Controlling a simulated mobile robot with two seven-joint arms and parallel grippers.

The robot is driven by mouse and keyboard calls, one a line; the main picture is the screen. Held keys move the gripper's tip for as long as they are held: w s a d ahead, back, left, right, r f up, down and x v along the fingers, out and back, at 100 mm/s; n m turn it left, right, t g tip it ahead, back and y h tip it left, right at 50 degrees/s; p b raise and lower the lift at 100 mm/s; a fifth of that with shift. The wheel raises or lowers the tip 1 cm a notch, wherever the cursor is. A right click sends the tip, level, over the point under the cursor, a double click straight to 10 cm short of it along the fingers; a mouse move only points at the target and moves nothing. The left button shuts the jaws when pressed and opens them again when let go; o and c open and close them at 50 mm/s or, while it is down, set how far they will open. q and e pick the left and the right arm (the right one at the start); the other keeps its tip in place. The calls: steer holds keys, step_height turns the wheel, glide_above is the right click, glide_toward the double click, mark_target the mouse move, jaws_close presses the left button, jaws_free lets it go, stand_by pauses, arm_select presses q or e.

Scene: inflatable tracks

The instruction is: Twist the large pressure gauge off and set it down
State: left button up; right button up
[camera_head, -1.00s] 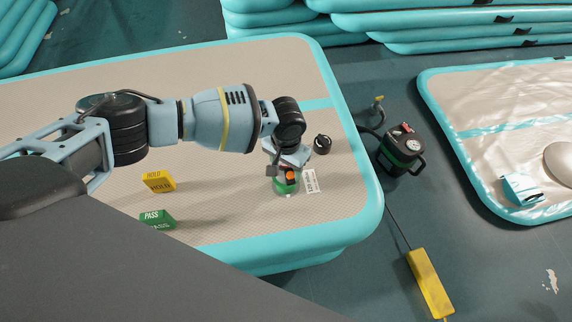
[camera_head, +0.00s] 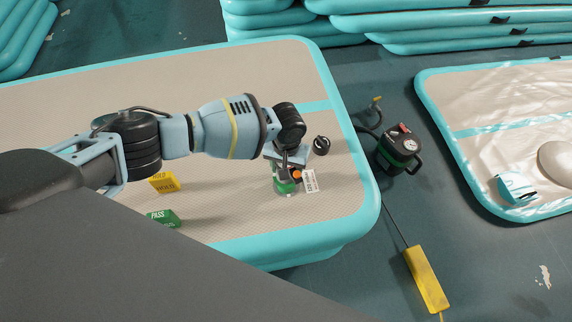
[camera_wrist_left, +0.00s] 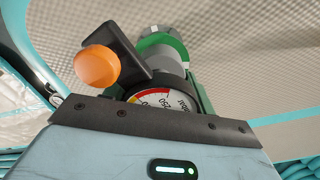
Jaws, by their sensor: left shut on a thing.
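The large pressure gauge (camera_wrist_left: 158,98) shows in the left wrist view as a round white dial with red and orange bands, partly hidden by my gripper's edge. It is part of a unit with a green-and-grey body (camera_wrist_left: 164,48) and an orange knob (camera_wrist_left: 97,66) on a black arm. In the head view the unit's green part (camera_head: 284,187) and orange knob (camera_head: 296,175) show low on the mat, with my wrist over it. My left gripper (camera_head: 286,168) is shut on the gauge; its fingertips are mostly hidden. My right gripper is not in view.
The unit is on a beige mat with a turquoise rim (camera_head: 372,215). A white tag (camera_head: 310,181) and a black ring-like part (camera_head: 322,145) lie beside it. Yellow HOLD (camera_head: 164,182) and green PASS (camera_head: 163,218) blocks sit leftward. A black pump (camera_head: 399,150) stands off the mat.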

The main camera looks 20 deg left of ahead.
arm_select(q)
steer(key=shift+n+p, duration=0.65)
steer(key=shift+n, duration=0.25)
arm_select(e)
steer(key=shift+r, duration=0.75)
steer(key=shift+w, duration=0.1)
arm_select(q)
steer(key=shift+n+p, duration=0.45)
steer(key=shift+n, duration=0.05)
steer(key=shift+n+p, duration=0.7)
steer(key=shift+n, duration=0.2)
steer(key=shift+n+p, duration=0.7)
steer(key=shift+n, duration=0.5)
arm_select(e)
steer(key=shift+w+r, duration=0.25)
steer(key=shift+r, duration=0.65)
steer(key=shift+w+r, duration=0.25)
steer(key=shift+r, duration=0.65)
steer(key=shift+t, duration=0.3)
